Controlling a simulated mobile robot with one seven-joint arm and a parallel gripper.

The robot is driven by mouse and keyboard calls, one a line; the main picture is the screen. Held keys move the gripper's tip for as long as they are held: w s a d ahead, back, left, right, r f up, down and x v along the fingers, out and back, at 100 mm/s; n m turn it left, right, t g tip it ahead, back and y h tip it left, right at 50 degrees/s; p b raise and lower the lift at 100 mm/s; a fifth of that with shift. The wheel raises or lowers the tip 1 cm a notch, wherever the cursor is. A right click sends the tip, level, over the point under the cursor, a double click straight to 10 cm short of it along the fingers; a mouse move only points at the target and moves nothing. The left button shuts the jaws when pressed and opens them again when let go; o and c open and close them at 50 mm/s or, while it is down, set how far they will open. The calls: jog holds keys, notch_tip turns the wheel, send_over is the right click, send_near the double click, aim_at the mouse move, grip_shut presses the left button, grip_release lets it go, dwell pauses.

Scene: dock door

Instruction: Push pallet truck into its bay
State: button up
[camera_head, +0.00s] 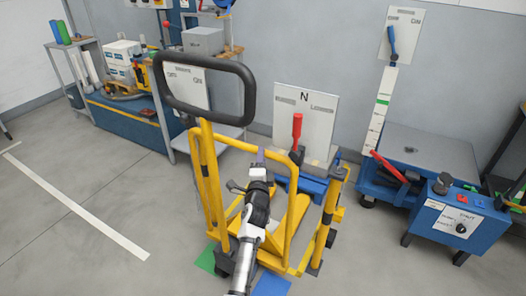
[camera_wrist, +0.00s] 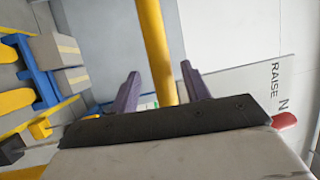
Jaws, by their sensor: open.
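The pallet truck has a yellow tube frame (camera_head: 208,185) and a black loop handle (camera_head: 206,92). It stands upright on the grey floor. My gripper (camera_head: 261,157) is open, with its tips at the top bar of the yellow frame. In the wrist view, a yellow bar (camera_wrist: 155,45) runs between the two purple fingers of my gripper (camera_wrist: 160,82); I cannot tell whether they touch it. I cannot make out the bay's outline; green (camera_head: 206,260) and blue (camera_head: 271,286) floor patches lie near the truck.
A blue lift table (camera_head: 415,150) and a blue control box (camera_head: 458,222) stand at the right. A workbench with boxes (camera_head: 122,60) is at the back left. A white floor line (camera_head: 85,212) crosses clear floor at the left. A blue pallet (camera_head: 313,186) sits behind the frame.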

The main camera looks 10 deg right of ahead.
jog(key=shift+b+x, duration=0.4)
jog(key=shift+x, duration=2.05)
jog(key=shift+r, duration=0.1)
grip_shut()
